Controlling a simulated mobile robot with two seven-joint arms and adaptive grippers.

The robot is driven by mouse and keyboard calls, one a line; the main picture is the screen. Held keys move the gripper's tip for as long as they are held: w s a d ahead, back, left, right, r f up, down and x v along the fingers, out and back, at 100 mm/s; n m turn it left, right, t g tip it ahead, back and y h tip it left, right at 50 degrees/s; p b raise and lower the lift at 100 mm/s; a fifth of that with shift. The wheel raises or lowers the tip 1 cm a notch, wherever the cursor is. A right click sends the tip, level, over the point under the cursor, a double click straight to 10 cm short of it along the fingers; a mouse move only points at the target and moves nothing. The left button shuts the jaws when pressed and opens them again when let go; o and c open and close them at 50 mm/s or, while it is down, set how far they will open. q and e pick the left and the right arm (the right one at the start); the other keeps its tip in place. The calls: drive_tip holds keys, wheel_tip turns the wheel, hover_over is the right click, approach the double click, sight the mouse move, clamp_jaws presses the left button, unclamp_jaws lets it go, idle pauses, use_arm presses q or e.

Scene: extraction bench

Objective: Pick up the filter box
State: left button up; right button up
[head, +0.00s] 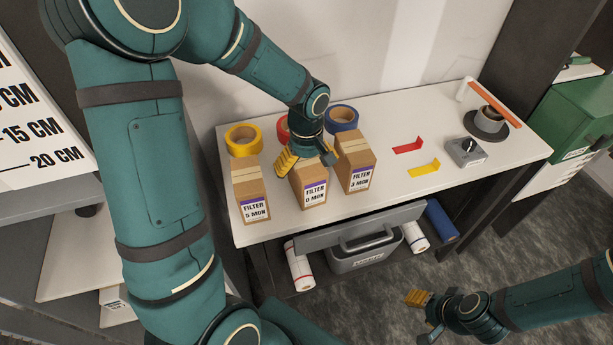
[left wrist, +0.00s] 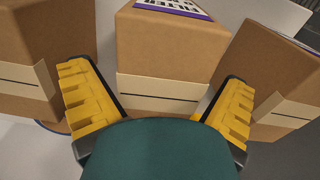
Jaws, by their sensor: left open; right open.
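Three brown filter boxes stand in a row on the white bench: a left box (head: 250,192) labelled "FILTER 5 MON", a middle box (head: 308,190) labelled "FILTER 0 MON", as far as I can read, and a right box (head: 355,165) labelled "FILTER 3 MON". My left gripper (head: 306,158) is open over the middle box. In the left wrist view its yellow fingers (left wrist: 160,105) stand either side of the middle box (left wrist: 165,50), with parts of the outer boxes beyond them. Whether they touch the box is unclear. My right gripper (head: 424,317) is open and empty, low over the floor.
Yellow (head: 243,139), red (head: 283,127) and blue (head: 342,117) tape rolls lie behind the boxes. Red (head: 408,146) and yellow (head: 424,168) strips, a grey knob box (head: 466,152) and a round stand (head: 485,123) are further right.

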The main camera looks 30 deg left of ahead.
use_arm(q)
drive_tip(key=shift+f, duration=0.4)
drive_tip(key=shift+c, duration=0.3)
drive_tip(key=c, duration=1.2)
drive_tip(key=shift+r, duration=0.1)
